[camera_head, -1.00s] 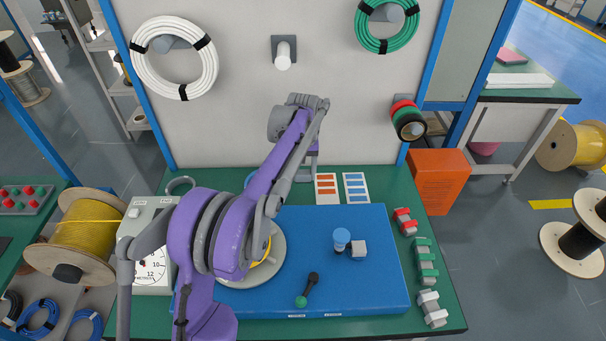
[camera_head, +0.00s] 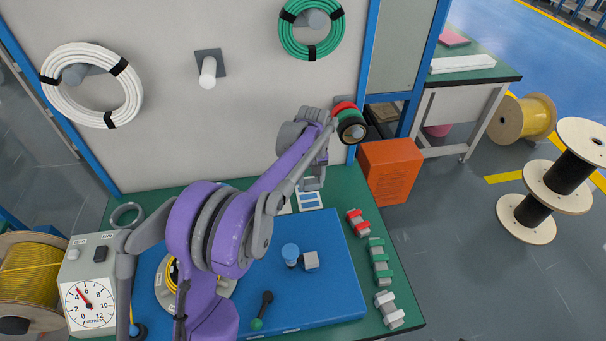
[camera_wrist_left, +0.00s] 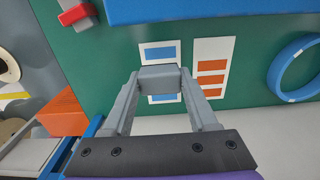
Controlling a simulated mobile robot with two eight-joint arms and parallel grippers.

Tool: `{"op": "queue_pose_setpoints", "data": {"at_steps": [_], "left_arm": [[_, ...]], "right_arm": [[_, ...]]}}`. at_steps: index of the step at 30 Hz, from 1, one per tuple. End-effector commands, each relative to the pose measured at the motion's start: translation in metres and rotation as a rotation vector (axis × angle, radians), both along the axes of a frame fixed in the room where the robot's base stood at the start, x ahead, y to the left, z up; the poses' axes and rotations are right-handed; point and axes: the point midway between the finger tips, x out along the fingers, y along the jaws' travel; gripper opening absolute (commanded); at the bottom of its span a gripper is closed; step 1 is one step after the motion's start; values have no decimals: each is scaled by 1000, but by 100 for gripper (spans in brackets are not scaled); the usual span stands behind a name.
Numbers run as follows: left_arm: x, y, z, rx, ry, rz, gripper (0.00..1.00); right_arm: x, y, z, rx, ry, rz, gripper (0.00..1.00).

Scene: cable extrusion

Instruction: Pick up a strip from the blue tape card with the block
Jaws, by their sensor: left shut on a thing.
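My left gripper (camera_head: 312,177) reaches to the back edge of the green table, over the blue tape card (camera_head: 309,201). In the left wrist view, the left gripper (camera_wrist_left: 160,82) is shut on a small grey block (camera_wrist_left: 158,78). The block hides the middle of the white blue tape card (camera_wrist_left: 143,46). Blue strips show above and below the block. I cannot tell whether the block touches the card. The card with orange strips (camera_wrist_left: 213,66) lies beside it. My right gripper is not in view.
Red, green and white clamp pieces (camera_head: 380,262) line the right edge. An orange box (camera_head: 390,172) stands beyond the table.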

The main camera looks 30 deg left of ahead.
Motion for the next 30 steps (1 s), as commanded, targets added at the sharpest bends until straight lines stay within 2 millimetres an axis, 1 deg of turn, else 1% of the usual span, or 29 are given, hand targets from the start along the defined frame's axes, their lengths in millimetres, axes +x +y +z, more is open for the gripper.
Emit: {"op": "queue_pose_setpoints", "data": {"at_steps": [8, 21, 25, 30], "left_arm": [[-1, -1, -15, 0, 1, 3, 10], [-1, -1, -62, 0, 1, 3, 10], [-1, -1, -68, 0, 1, 3, 10], [0, -1, -69, 0, 0, 3, 10]], "right_arm": [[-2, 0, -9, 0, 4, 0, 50], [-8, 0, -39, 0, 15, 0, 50], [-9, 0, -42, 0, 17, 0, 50], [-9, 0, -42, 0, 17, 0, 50]]}}
